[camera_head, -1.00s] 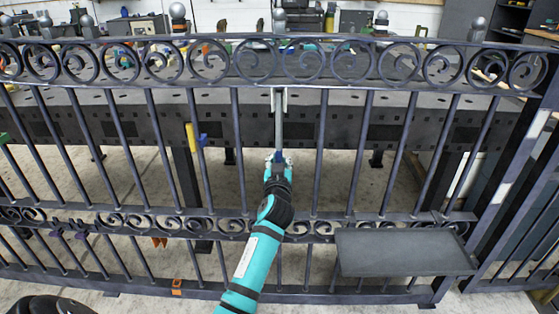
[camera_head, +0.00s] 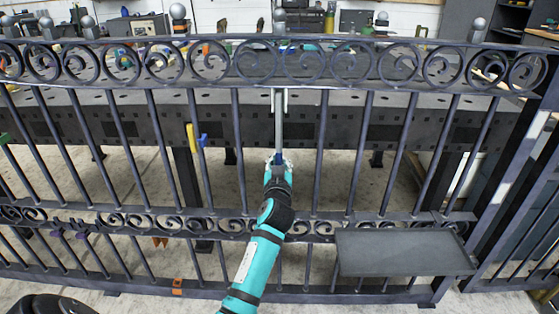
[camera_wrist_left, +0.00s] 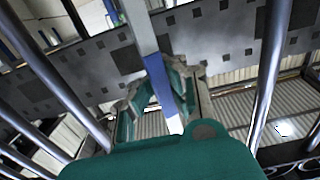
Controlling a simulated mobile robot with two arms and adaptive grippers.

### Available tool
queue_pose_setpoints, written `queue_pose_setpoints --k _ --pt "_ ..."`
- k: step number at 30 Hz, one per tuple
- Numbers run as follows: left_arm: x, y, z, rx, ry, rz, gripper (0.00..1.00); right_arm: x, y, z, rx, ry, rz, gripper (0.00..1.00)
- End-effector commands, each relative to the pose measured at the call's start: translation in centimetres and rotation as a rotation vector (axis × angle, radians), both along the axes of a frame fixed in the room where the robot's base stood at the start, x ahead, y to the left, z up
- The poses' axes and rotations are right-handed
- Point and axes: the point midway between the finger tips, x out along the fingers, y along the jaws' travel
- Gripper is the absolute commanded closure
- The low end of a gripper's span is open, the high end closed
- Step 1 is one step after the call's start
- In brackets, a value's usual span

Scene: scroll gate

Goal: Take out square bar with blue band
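The square bar (camera_head: 278,120) is a grey upright bar in the middle of the gate, hanging below the top rail from a small pale bracket. Its blue band (camera_head: 279,157) is near its lower end; the band (camera_wrist_left: 160,84) also shows in the left wrist view. My left gripper (camera_head: 279,161) is at the band, with its fingers apart on either side of the bar. In the left wrist view the fingers (camera_wrist_left: 160,90) flank the bar; whether they touch it is unclear. My right gripper is not in view.
Gate bars (camera_head: 241,150) stand on both sides of my left arm, with scroll rails above and below. A yellow and blue piece (camera_head: 196,137) hangs to the left. A grey tray (camera_head: 400,252) is mounted at lower right. A workbench (camera_head: 350,118) stands behind the gate.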

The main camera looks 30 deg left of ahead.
Motion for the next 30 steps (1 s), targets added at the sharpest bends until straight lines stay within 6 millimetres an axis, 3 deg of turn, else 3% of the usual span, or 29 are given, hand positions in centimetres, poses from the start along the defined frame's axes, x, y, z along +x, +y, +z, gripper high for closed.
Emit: queue_pose_setpoints --k 30 --pt "-1.6 -1.0 0.3 0.002 -0.006 -0.001 1.00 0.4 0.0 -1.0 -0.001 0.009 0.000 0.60"
